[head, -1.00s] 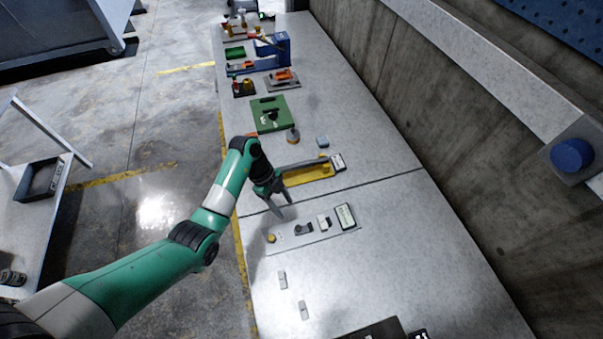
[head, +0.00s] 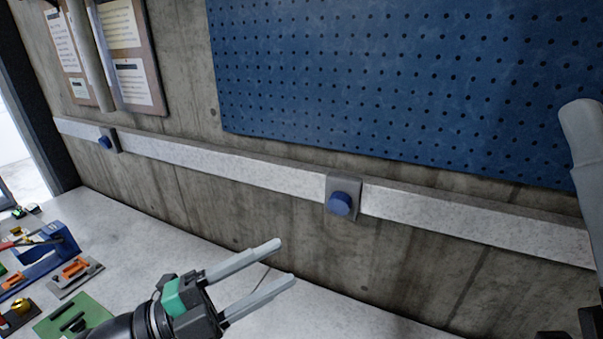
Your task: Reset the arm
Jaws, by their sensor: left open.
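My left gripper (head: 281,263) is in the lower middle of the head view, above the light grey worktop. Its two grey fingers point right, towards the concrete wall, and stand apart with nothing between them. Its dark wrist has a green part and runs off the bottom edge. At the right edge, a pale grey finger-like part with dark parts below it looks like a piece of my right gripper, cut off by the frame. Its opening cannot be seen.
The worktop (head: 135,235) holds a green plate (head: 92,312), a blue tool holder (head: 62,243) and an orange-handled tool (head: 75,268) at left. A rail with blue round knobs (head: 340,203) runs along the wall, below a blue pegboard (head: 400,80). Posted papers hang at upper left.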

